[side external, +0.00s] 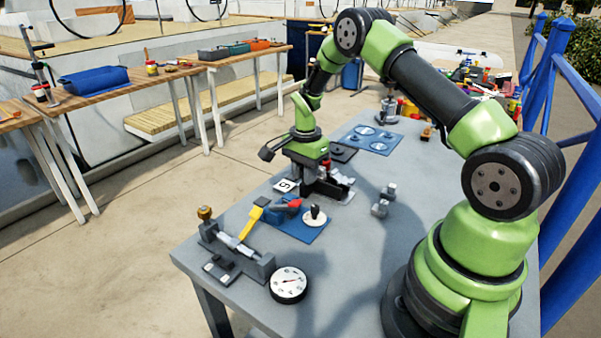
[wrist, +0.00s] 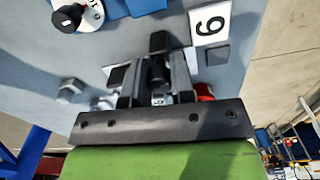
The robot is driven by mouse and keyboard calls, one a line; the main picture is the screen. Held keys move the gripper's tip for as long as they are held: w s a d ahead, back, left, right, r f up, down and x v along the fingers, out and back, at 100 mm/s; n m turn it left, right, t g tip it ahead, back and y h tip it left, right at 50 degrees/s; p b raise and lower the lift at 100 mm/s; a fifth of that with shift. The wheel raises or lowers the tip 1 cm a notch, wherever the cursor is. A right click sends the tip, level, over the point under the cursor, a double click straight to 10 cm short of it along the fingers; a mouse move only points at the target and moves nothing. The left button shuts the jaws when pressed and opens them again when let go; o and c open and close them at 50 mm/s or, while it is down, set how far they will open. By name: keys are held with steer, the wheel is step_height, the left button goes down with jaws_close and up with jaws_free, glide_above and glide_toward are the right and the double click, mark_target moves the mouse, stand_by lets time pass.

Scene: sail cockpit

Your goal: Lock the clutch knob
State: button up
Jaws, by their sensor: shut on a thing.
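My gripper (side external: 322,183) is low over the middle of the grey table, pointing down at a small dark fixture. In the wrist view its two fingers (wrist: 157,72) are closed around a dark upright piece, which I take to be the clutch knob (wrist: 158,45). The fingers touch or nearly touch its sides. The knob's lower part and its base are mostly hidden by the fingers and palm. In the side view the gripper hides the knob. A small red part (wrist: 203,92) shows beside the right finger.
A numbered white card (wrist: 210,24) lies beside the fixture. A round gauge (side external: 288,285), a clamp-like fixture (side external: 236,250) and grey fittings (side external: 383,201) stand around.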

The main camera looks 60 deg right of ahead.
steer(key=m, duration=0.4)
steer(key=o, duration=0.5)
steer(key=shift+r, duration=0.15)
steer(key=shift+r, duration=3.35)
